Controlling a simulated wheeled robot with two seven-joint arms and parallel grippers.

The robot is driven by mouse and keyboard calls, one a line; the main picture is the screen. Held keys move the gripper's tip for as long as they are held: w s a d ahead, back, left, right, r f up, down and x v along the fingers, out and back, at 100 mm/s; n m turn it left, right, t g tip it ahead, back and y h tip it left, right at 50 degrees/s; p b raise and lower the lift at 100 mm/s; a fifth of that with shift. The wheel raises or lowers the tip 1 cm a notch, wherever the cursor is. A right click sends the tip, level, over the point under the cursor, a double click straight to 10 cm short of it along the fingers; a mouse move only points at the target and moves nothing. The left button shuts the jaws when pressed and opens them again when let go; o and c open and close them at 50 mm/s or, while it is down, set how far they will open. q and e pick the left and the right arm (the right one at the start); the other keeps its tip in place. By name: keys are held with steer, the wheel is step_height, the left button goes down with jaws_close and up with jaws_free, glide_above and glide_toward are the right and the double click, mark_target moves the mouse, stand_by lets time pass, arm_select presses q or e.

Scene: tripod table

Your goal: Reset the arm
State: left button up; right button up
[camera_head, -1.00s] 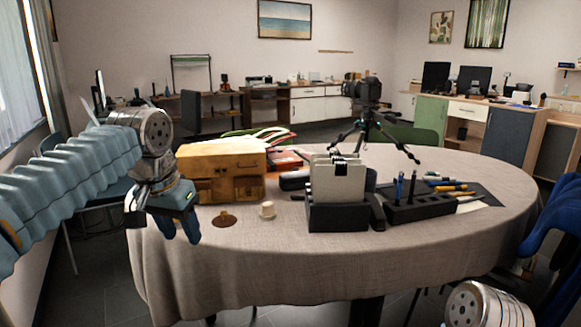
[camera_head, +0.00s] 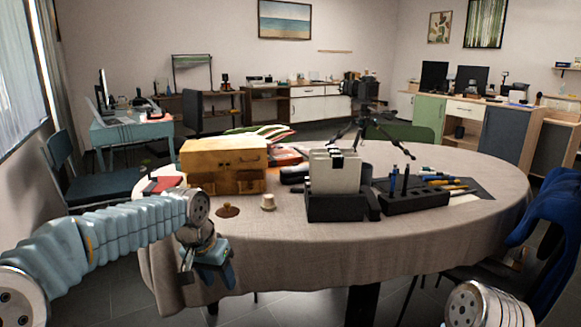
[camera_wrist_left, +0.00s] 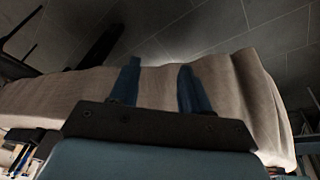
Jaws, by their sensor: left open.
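My left gripper (camera_head: 214,277) hangs just outside the near left edge of the round table (camera_head: 300,240), pointing down, in front of the hanging cloth. In the left wrist view its two blue fingers (camera_wrist_left: 157,88) stand apart with nothing between them. Behind them I see the beige tablecloth and the dark tiled floor. My left arm comes in low from the left. My right gripper is out of view; only a rounded metal joint of mine shows at the bottom right.
A blue chair (camera_head: 548,225) stands at the right.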

arm_select(q)
steer(key=s+d+f+n+g+h, duration=0.1)
steer(key=s+d+f, duration=0.15)
steer(key=f, duration=0.95)
steer(key=s+d+f+h, duration=0.1)
steer(key=s+d+f, duration=0.15)
steer(key=f, duration=1.05)
steer(key=s+f+n, duration=0.2)
steer(key=s+f, duration=0.5)
steer(key=s, duration=0.3)
steer(key=s+f+n, duration=0.1)
steer(key=s+f, duration=0.6)
steer(key=s, duration=0.3)
steer(key=shift+d+f+n+g, duration=0.2)
steer(key=shift+f+n+g, duration=0.05)
steer(key=shift+n+g, duration=0.15)
